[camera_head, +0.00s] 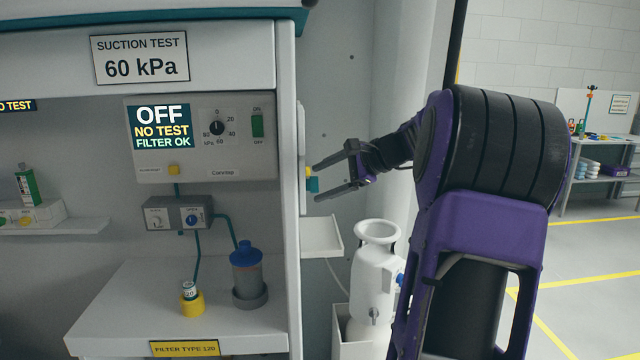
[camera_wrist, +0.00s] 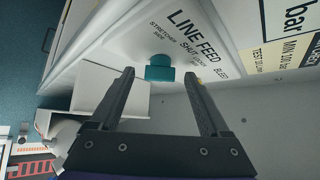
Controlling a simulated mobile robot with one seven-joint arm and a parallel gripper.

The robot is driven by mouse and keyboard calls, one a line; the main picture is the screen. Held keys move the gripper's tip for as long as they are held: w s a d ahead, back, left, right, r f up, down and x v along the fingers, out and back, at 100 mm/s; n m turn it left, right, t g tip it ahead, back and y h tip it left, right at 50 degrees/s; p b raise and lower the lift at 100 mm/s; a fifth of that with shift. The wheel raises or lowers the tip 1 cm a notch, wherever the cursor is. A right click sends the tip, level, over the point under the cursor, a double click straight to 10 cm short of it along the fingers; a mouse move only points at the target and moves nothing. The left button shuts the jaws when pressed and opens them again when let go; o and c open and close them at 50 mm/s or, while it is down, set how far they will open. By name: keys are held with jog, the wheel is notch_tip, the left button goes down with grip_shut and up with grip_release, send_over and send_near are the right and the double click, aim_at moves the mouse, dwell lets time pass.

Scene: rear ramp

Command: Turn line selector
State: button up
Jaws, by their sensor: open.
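The line selector is a teal knob (camera_wrist: 159,68) on a white panel (camera_wrist: 125,35) lettered LINE FEED, with smaller lettering below that is partly hard to read. In the wrist view it sits just beyond my fingertips, roughly midway between them. My gripper (camera_wrist: 163,75) is open, and nothing is between its fingers. In the head view my gripper (camera_head: 316,181) reaches left from the purple arm toward the edge of the cabinet. The teal knob (camera_head: 312,184) shows there only as a small patch between the fingertips. I cannot tell whether a finger touches it.
A white shelf (camera_head: 321,238) juts out below my gripper. A white tank (camera_head: 374,280) stands beneath it on the floor side. The cabinet holds a suction tester (camera_head: 205,140) reading OFF, and a blue-capped jar (camera_head: 247,272). Open floor lies at the right.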

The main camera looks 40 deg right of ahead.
jog(key=shift+w+a+f, duration=0.2)
jog(key=shift+w+f, duration=0.15)
jog(key=shift+w, duration=0.15)
grip_shut()
